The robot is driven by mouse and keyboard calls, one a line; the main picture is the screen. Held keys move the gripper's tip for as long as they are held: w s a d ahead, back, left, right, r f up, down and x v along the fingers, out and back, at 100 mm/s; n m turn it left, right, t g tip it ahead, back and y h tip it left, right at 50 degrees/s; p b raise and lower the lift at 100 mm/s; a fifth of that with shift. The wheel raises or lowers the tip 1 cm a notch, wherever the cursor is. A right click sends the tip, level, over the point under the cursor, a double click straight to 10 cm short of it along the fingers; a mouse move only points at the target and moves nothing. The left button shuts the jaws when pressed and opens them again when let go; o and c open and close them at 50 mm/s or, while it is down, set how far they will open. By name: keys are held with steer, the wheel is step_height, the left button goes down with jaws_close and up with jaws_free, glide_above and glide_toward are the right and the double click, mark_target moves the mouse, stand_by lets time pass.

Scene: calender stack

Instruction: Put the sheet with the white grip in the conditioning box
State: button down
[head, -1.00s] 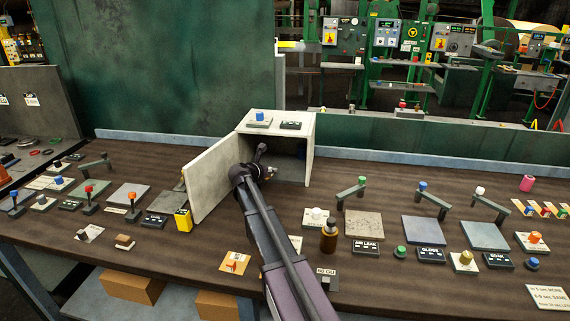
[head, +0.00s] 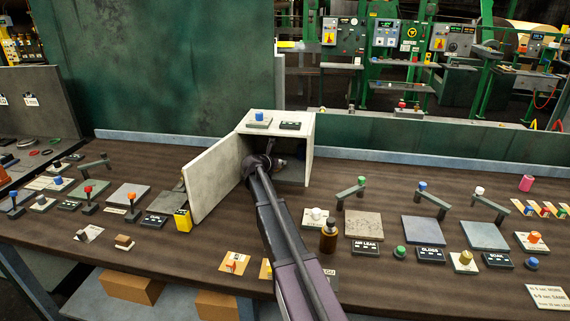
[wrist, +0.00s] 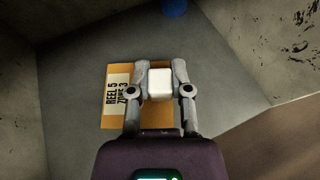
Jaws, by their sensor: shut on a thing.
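The wrist view shows my gripper (wrist: 160,72) shut on a white block-shaped grip (wrist: 160,86). Under the grip is a yellow-orange sheet (wrist: 117,80) with a label reading "REEL 5 ZONE 3". The sheet is over a grey floor between pale walls; I cannot tell whether it touches the floor. In the head view the conditioning box (head: 309,150) is a pale box with its front open and its door (head: 212,180) swung out to the left. My gripper (head: 277,163) is inside its opening. The sheet is hidden there.
A blue object (wrist: 173,7) shows at the wrist view's top edge. A plate with a blue knob (head: 259,118) and a dark label block sit on the box top. A yellow block (head: 183,220) stands by the door. Plates and a brown bottle (head: 329,236) stand to the right.

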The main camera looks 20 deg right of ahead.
steer(key=shift+b+x, duration=0.45)
steer(key=shift+x, duration=0.55)
steer(key=shift+a+f+b, duration=0.1)
steer(key=shift+f+b, duration=0.2)
steer(key=shift+f, duration=0.1)
steer(key=shift+f, duration=0.15)
steer(key=c, duration=0.5)
jaws_free()
steer(key=shift+c, duration=0.2)
steer(key=shift+r, duration=0.25)
steer(key=shift+s+a+r+p, duration=0.25)
steer(key=shift+s+a+p, duration=0.1)
steer(key=shift+s+a, duration=0.1)
steer(key=p+v, duration=0.3)
steer(key=v, duration=0.5)
steer(key=shift+s+a+r, duration=0.2)
steer(key=shift+a, duration=0.1)
steer(key=shift+p+v, duration=0.45)
steer(key=shift+v, duration=0.45)
